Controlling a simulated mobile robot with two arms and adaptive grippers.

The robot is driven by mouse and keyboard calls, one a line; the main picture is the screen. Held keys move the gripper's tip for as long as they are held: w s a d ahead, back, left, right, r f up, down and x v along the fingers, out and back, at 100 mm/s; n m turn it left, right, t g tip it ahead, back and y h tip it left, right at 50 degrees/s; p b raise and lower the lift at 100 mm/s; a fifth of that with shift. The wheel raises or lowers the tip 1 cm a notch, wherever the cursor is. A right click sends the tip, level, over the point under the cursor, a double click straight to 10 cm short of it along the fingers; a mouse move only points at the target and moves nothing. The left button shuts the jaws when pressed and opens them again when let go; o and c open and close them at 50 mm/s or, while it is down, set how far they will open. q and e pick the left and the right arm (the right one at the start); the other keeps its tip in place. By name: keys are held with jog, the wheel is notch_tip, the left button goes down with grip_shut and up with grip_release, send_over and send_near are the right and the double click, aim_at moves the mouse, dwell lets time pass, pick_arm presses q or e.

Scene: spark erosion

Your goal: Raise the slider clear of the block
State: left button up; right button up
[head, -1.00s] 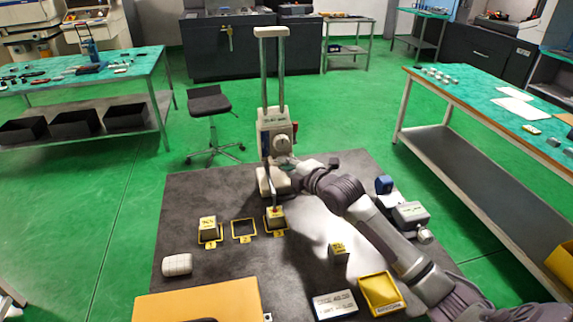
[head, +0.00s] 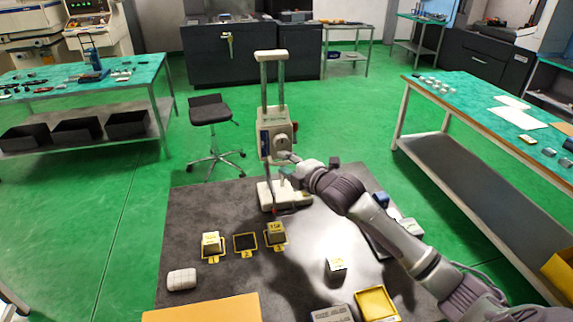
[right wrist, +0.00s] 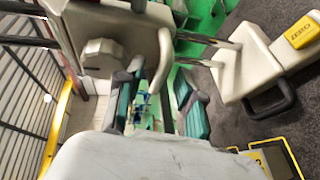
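The pale slider (head: 270,138) sits on the two steel columns of the upright gauge (head: 271,57), with a visible gap between it and the gauge's base (head: 296,192). The slider's round knob also shows in the right wrist view (right wrist: 104,57). The block (head: 275,230) stands on the yellow-framed square 3, in front of the base. A thin part below the slider ends near the block; the exact clearance is too small to tell. My left gripper is out of view.
Another block (head: 211,242) stands on square 1; square 2 (head: 245,242) is empty. A loose block (head: 336,268), a yellow tray (head: 376,303) and a white rounded object (head: 182,279) lie on the dark tabletop. A stool (head: 210,110) stands behind at left.

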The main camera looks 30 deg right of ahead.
jog(key=shift+s, duration=0.2)
jog(key=v, duration=1.1)
jog(key=shift+s, duration=0.35)
jog(key=shift+r, duration=0.15)
